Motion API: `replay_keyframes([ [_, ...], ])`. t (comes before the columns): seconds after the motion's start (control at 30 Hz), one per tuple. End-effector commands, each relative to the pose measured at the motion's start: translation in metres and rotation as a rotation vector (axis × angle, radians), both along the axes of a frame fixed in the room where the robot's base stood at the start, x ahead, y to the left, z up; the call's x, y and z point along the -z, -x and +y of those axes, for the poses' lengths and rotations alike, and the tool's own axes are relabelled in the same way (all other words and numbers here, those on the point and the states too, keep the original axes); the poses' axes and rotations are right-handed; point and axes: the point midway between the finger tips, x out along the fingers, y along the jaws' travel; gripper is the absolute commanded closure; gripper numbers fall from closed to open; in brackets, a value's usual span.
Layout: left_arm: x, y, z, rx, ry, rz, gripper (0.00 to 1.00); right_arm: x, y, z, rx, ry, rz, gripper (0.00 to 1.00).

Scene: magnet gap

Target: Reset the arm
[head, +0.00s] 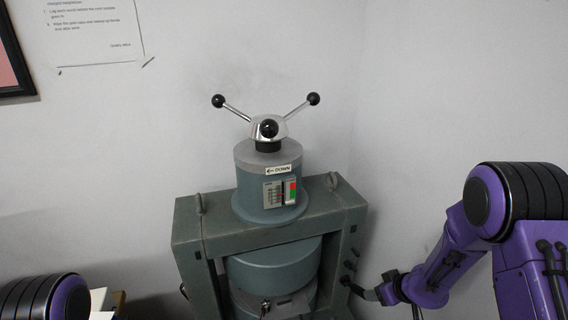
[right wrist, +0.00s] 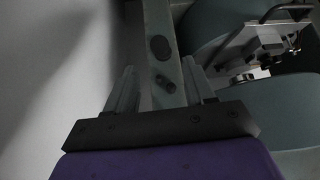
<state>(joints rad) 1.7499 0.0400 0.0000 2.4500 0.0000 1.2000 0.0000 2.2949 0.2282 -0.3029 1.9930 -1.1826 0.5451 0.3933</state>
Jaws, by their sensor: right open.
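My right arm reaches in from the right in the head view. Its gripper (head: 366,290) is beside the right side of the magnet's grey-green frame (head: 190,240), near small dark knobs there. In the right wrist view the two fingers (right wrist: 160,88) stand apart with nothing held between them. Behind them is a frame upright (right wrist: 160,15) with a dark oval and small dark pegs. I cannot tell whether the fingers touch it. My left gripper is not in view; only a purple and black joint of mine shows at lower left.
The magnet has an upper cylinder (head: 265,170) with a "DOWN" label, a red-green scale (head: 281,193) and a black-knobbed spoked handle (head: 268,126). A lower cylinder (head: 275,268) sits inside the frame. White walls stand close behind. Pale items (head: 102,300) lie at lower left.

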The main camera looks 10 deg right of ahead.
Motion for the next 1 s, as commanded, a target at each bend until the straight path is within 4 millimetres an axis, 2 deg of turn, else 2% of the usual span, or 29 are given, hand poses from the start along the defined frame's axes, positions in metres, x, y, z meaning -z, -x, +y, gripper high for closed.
replay_keyframes([
  [0.13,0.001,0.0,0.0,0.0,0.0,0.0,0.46,-0.008,-0.006,0.013,0.136,-0.106,-0.109,0.46],
  [0.17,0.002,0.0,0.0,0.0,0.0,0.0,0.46,-0.004,-0.003,0.019,0.191,-0.139,-0.13,0.46],
  [0.23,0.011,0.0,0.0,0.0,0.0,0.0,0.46,0.024,0.02,0.032,0.345,-0.192,-0.141,0.46],
  [0.27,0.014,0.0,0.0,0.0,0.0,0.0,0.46,0.038,0.035,0.036,0.416,-0.201,-0.136,0.46],
  [0.3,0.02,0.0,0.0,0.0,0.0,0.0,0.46,0.059,0.059,0.039,0.507,-0.196,-0.12,0.46],
  [0.37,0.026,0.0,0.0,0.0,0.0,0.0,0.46,0.086,0.097,0.041,0.626,-0.166,-0.085,0.46],
  [0.43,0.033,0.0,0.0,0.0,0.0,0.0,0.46,0.113,0.145,0.042,0.734,-0.109,-0.032,0.46],
  [0.5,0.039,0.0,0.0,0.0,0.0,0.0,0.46,0.133,0.191,0.044,0.811,-0.046,0.031,0.46],
  [0.6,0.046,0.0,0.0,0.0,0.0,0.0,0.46,0.154,0.245,0.05,0.859,0.02,0.127,0.46],
  [0.7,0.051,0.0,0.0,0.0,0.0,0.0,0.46,0.169,0.277,0.059,0.842,0.042,0.205,0.46],
  [0.8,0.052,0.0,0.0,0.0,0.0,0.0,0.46,0.176,0.29,0.06,0.836,0.054,0.235,0.46],
  [1.0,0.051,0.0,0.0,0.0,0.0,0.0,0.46,0.175,0.29,0.06,0.836,0.055,0.237,0.46],
])
